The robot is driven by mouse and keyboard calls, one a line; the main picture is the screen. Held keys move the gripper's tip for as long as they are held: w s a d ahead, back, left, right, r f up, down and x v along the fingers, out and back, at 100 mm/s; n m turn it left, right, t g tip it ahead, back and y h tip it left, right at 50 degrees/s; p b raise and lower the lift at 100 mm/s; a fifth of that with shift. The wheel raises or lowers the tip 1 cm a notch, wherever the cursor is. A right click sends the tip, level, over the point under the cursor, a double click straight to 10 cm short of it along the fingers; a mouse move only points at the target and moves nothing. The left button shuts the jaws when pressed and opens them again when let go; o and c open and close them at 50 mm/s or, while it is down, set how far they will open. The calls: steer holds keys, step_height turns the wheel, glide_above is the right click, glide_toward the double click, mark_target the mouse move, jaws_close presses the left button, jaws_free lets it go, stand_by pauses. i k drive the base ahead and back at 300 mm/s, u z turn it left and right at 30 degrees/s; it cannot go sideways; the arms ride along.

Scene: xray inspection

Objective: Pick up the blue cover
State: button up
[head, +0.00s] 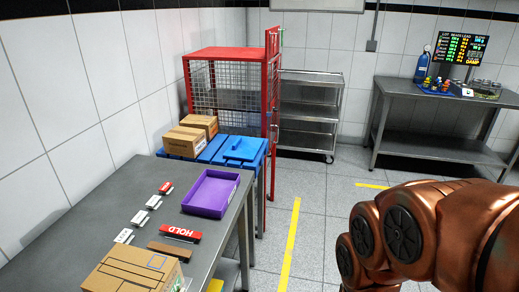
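Blue covers lie side by side beyond the grey table, in front of the red cage. The right one (243,149) is flat with a raised middle part and is fully in the open. The left one (212,149) is partly hidden by cardboard boxes. Which of them is the task's blue cover I cannot tell. My copper-coloured arm fills the lower right of the head view, well to the right of the blue covers. My gripper is out of the picture.
A grey table (222,220) at lower left bears a purple tray (211,191), a red HOLD sign (180,233), small labelled items and a cardboard box (132,270). A red mesh cage (232,86) and metal shelf (309,118) stand behind. Floor with yellow lines is clear mid-picture.

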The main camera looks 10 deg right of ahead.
mark_target(243, 148)
steer(key=z, duration=0.35)
steer(key=k, duration=0.45)
steer(key=z, duration=0.55)
steer(key=i, duration=1.55)
steer(key=u, duration=1)
steer(key=i, duration=1.2)
steer(key=u, duration=1.45)
steer(key=i, duration=0.3)
steer(key=u, duration=0.15)
